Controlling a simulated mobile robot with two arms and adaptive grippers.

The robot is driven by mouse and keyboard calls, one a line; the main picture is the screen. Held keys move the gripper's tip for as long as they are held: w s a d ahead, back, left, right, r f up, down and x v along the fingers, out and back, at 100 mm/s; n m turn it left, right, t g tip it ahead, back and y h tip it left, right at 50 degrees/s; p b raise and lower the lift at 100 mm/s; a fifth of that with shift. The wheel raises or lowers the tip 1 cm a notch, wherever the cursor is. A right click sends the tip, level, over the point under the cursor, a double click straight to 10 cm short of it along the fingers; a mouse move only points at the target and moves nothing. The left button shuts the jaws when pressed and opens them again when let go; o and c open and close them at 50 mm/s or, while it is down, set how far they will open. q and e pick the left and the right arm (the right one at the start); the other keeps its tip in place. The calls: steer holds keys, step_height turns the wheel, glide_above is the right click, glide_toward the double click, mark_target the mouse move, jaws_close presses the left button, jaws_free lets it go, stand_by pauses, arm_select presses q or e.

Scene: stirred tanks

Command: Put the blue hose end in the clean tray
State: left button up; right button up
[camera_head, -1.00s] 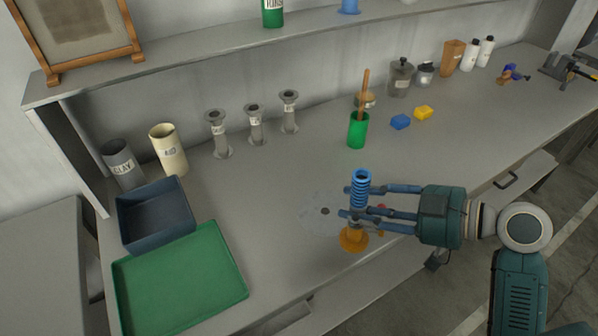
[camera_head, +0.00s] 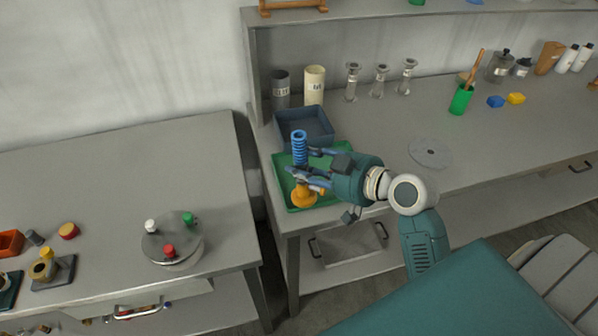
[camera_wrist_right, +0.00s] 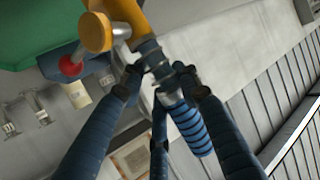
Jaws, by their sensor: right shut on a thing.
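The blue hose end (camera_head: 299,146) has a blue ribbed sleeve on top and an orange-yellow foot (camera_head: 303,196) below. My right gripper (camera_head: 303,172) is shut on it from the right and holds it upright in front of the green tray (camera_head: 335,192). In the head view it overlaps the tray's left part; its height above the tray is hard to tell. The right wrist view shows the blue sleeve (camera_wrist_right: 189,125) between the fingers, and its yellow part (camera_wrist_right: 98,32). No label shows which tray is clean. My left gripper is out of view.
A dark blue tray (camera_head: 318,140) stands right behind the green one, with grey and cream cups behind it. A round grey disc (camera_head: 430,152) lies on the bench to the right. A separate table (camera_head: 110,190) on the left bears a round lidded item (camera_head: 172,240).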

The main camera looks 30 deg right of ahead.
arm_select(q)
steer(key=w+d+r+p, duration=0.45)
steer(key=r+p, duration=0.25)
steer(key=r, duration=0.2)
arm_select(e)
steer(key=w+d+r+m+h+b, duration=1)
steer(key=d+r+m+h+b, duration=0.15)
steer(key=d+r+b, duration=0.2)
arm_select(q)
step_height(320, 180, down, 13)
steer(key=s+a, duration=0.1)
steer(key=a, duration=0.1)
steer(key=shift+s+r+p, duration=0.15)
steer(key=shift+p, duration=0.3)
arm_select(e)
step_height(320, 180, down, 19)
steer(key=shift+s+a, duration=0.3)
steer(key=shift+a, duration=0.05)
steer(key=shift+f+n+h, duration=0.15)
steer(key=shift+n+h, duration=0.1)
